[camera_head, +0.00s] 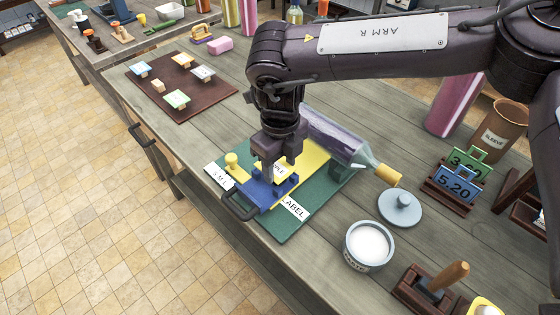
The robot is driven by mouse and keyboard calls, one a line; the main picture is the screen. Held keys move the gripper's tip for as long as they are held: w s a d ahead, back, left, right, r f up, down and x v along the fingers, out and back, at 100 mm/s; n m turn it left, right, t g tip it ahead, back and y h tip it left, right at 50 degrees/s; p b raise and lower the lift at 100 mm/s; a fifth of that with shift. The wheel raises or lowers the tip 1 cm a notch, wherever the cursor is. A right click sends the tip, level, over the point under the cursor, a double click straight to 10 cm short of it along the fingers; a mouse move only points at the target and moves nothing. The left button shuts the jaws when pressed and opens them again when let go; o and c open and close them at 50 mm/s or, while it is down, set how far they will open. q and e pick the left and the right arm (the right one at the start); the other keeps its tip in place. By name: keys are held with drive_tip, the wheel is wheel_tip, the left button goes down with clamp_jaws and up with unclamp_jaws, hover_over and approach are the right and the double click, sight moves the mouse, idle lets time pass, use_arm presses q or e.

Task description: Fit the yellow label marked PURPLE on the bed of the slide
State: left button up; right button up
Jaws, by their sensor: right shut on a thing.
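My right gripper (277,165) points down over the blue slide (262,194) and is shut on the yellow label (280,171). My left gripper is not in view.
A green mat (292,228) lies under the fixture, with "LABEL" printed on it. A brown board (189,107) holds several coloured labels at the back left. A white pot (368,246), a grey lid (400,208) and number stands (457,182) are at the right.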

drive_tip(key=shift+f+b, duration=0.65)
drive_tip(key=shift+f, duration=0.5)
drive_tip(key=o, duration=1)
drive_tip(key=shift+r, duration=0.1)
wheel_tip(320, 180, up, 8)
drive_tip(key=shift+b, duration=0.45)
